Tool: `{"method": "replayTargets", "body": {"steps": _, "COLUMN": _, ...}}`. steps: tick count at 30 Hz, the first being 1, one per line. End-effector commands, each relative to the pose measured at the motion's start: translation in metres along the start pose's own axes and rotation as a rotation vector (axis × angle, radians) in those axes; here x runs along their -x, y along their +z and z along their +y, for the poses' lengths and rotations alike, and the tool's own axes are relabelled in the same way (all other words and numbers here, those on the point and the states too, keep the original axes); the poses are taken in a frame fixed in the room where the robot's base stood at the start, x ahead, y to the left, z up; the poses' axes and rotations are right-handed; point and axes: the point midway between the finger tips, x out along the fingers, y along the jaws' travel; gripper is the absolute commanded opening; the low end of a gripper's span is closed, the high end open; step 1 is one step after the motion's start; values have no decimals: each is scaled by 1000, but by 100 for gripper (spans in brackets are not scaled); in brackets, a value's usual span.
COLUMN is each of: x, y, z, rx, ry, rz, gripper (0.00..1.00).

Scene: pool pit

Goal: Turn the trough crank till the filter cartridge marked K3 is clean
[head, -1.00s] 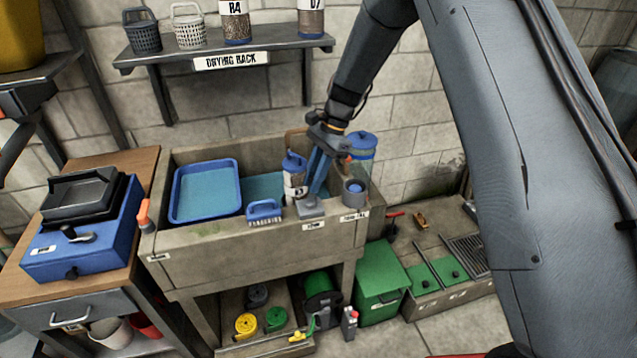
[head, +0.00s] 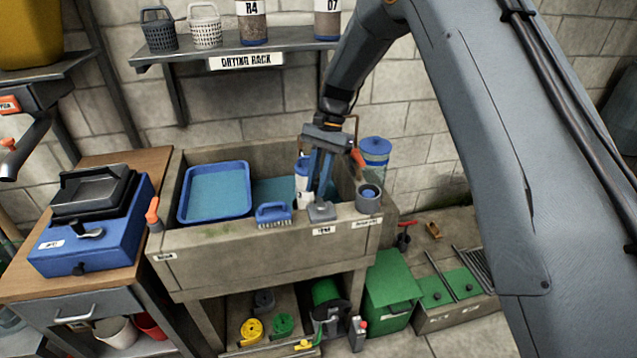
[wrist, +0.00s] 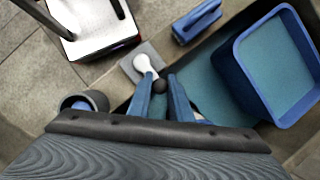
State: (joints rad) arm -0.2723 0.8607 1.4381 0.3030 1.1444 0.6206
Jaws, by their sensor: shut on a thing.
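The trough crank sits on a grey block (head: 322,212) on the front rim of the stone trough (head: 240,262). In the wrist view its pale arm (wrist: 148,68) runs to a dark knob (wrist: 160,86) between my fingers. My gripper (head: 319,198) points down and is shut on that knob; the fingers also show in the wrist view (wrist: 160,102). A white filter cartridge (head: 301,186) with a blue cap stands upright in the trough just behind and left of my fingers. They partly cover it, and I cannot read its mark or judge its dirt.
A blue tray (head: 215,192) and a blue brush (head: 273,214) lie left of the crank. A grey cup (head: 369,199) and a blue-lidded clear canister (head: 375,152) stand close on the right. The drying rack (head: 240,52) hangs above with baskets and cartridges.

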Motion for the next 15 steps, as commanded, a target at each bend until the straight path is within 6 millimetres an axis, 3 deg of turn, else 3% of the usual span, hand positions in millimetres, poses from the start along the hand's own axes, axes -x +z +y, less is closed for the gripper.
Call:
{"method": "replayTargets", "body": {"steps": 8, "x": 0, "y": 0, "z": 0, "rx": 0, "ry": 0, "rz": 0, "gripper": 0}}
{"method": "replayTargets", "body": {"steps": 9, "x": 0, "y": 0, "z": 0, "rx": 0, "ry": 0, "rz": 0, "gripper": 22}}
{"method": "replayTargets", "body": {"steps": 12, "x": 0, "y": 0, "z": 0, "rx": -1, "ry": 0, "rz": 0, "gripper": 37}}
{"method": "replayTargets", "body": {"steps": 15, "x": 0, "y": 0, "z": 0, "rx": -1, "ry": 0, "rz": 0, "gripper": 37}}
